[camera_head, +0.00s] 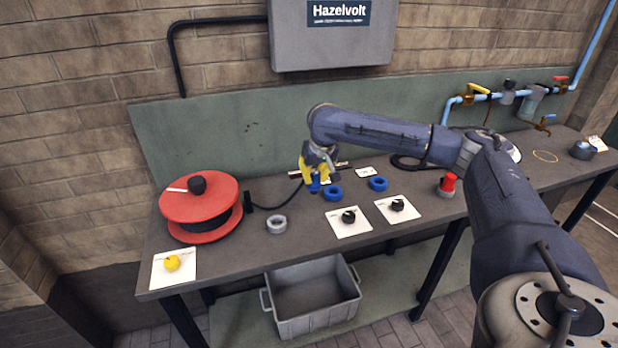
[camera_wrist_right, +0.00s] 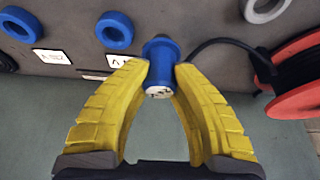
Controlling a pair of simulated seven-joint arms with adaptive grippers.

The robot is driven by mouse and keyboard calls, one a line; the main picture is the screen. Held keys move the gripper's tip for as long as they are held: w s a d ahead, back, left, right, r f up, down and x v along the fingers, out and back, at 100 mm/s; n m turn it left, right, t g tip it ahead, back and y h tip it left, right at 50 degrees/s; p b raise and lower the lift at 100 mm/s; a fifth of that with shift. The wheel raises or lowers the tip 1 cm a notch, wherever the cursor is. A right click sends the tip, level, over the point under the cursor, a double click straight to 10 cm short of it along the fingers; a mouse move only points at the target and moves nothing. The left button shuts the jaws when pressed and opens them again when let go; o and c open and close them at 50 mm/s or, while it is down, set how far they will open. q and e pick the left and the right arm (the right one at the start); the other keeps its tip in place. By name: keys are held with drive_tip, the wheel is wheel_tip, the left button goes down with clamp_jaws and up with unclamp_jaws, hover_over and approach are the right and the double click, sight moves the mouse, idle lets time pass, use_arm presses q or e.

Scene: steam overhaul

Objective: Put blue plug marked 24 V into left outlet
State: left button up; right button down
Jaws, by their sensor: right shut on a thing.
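My right gripper (camera_head: 316,177) has yellow fingers shut on a blue plug (camera_head: 314,185) just above the bench, near its back. In the right wrist view the blue plug (camera_wrist_right: 158,52) stands between the fingertips of the right gripper (camera_wrist_right: 161,68), with a pale marked end towards the camera; the marking is too small to read. Two blue ring-shaped outlets sit on the bench: the left outlet (camera_head: 333,193), close beside the plug, and the right outlet (camera_head: 378,183). The wrist view is turned, so the left outlet (camera_wrist_right: 115,30) shows nearer the plug. My left gripper is out of view.
A red cable reel (camera_head: 200,205) stands at the left, a grey ring (camera_head: 276,224) right of it. Black knob-like parts (camera_head: 348,217) lie on white cards in front of the outlets. A yellow part (camera_head: 172,263) lies front left. A red-topped part (camera_head: 448,184) stands right.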

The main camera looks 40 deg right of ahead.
drive_tip(key=d, duration=0.9)
drive_tip(key=shift+w, duration=0.25)
drive_tip(key=shift+a+f, duration=0.1)
drive_tip(key=shift+f, duration=2.8)
drive_tip(key=c, duration=1.1)
unclamp_jaws()
drive_tip(key=shift+c, duration=0.2)
